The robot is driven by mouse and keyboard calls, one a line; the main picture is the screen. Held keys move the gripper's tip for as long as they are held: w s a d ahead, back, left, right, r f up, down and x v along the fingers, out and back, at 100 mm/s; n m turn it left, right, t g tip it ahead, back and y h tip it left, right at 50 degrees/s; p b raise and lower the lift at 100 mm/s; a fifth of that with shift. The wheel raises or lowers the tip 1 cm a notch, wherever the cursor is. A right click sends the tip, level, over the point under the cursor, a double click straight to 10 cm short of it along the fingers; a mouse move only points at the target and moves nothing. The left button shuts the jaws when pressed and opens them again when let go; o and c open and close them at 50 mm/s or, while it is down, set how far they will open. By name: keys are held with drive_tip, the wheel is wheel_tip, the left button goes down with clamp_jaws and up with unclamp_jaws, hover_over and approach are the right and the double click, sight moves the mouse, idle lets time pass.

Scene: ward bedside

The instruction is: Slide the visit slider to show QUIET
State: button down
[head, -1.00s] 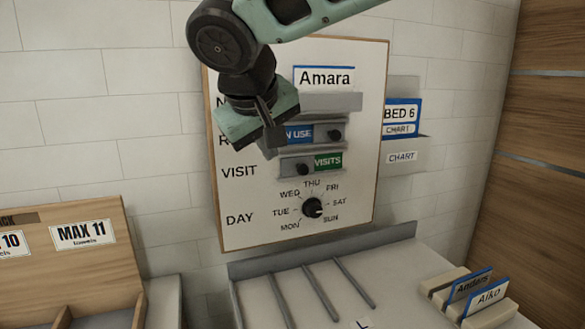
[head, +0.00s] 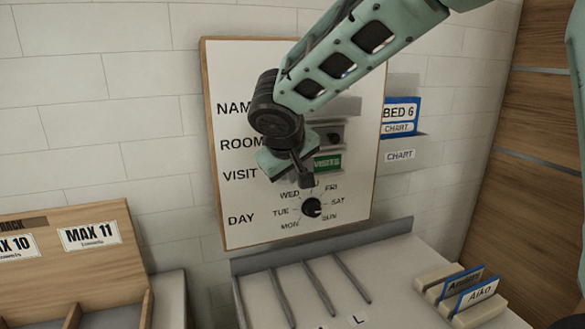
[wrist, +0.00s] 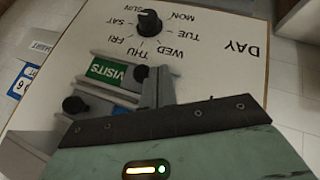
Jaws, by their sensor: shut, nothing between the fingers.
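The visit slider is in the VISIT row of the white board. Its green VISITS sign (head: 327,162) shows at the right end of its grey rail, and also in the wrist view (wrist: 108,72). Its black knob (wrist: 141,73) shows in the wrist view, just beside the sign; in the head view my gripper hides it. My gripper (head: 306,184) is shut and empty, in front of the VISIT row. In the wrist view its fingers (wrist: 158,72) are close to the knob, on the side away from VISITS. I cannot tell whether they touch it.
The room slider's knob (head: 334,138) is just above. The day dial (head: 312,207) is close below my fingertips. A chart holder (head: 400,152) hangs to the right of the board. A counter with grey dividers (head: 322,287) and card blocks (head: 468,300) lies below.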

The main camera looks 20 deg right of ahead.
drive_tip(key=d+b, duration=0.2)
drive_tip(key=d, duration=0.6)
drive_tip(key=shift+b, duration=0.4)
drive_tip(key=shift+d, duration=0.1)
